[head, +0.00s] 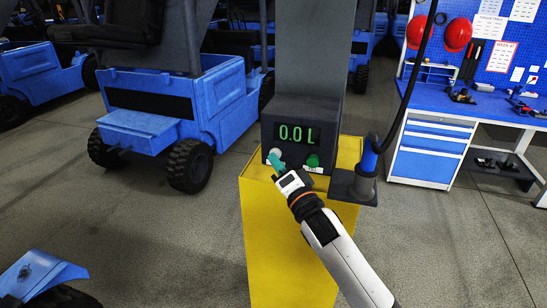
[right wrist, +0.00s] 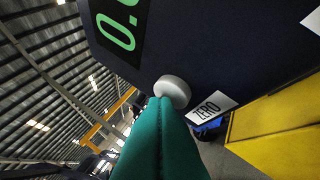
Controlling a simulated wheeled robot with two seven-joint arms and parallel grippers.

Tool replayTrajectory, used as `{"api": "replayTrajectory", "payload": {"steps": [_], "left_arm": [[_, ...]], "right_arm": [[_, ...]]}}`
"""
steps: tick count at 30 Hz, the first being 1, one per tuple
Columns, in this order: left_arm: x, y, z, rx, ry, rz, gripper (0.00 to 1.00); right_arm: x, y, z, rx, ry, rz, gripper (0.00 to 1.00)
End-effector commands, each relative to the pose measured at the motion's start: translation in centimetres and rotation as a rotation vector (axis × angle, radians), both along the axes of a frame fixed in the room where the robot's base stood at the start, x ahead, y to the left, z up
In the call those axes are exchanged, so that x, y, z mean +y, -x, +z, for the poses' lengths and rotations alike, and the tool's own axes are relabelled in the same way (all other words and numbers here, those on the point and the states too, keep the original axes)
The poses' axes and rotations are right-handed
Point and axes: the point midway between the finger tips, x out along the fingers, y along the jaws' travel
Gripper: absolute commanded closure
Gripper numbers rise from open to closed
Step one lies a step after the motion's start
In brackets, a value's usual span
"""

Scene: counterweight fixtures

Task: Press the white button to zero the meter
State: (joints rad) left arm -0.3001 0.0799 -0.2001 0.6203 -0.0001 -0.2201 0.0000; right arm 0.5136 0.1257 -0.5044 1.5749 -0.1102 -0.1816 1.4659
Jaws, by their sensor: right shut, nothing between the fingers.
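The white button (head: 275,155) sits on the lower left of a dark meter box (head: 268,128). The meter's display (head: 298,134) reads 0.0 L in green. My right gripper (head: 276,164) is shut and empty, its teal fingertips at the white button. In the right wrist view, the shut teal fingers (right wrist: 160,112) reach the lower left edge of the white button (right wrist: 173,91) and seem to touch it. A ZERO label (right wrist: 208,108) is beside the button. How far the button is pushed in I cannot tell. My left gripper is not in view.
A green button (head: 312,161) is right of the white one. The meter stands on a yellow pedestal (head: 262,215). A blue-handled nozzle (head: 369,158) with a black hose sits in a holder at its right. Blue vehicles (head: 175,100) stand behind left, a workbench (head: 432,135) at right.

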Motion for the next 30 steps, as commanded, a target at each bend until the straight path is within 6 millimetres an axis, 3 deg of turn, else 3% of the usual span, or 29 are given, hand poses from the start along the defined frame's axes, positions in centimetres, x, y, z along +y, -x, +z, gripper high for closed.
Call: {"api": "replayTrajectory", "payload": {"steps": [11,30], "left_arm": [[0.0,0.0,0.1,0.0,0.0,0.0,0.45],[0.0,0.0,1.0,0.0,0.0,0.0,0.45]], "right_arm": [[-0.1,0.0,0.1,-0.001,0.0,-0.002,1.0],[0.7,2.3,0.0,0.0,0.001,-0.002,1.0]]}}
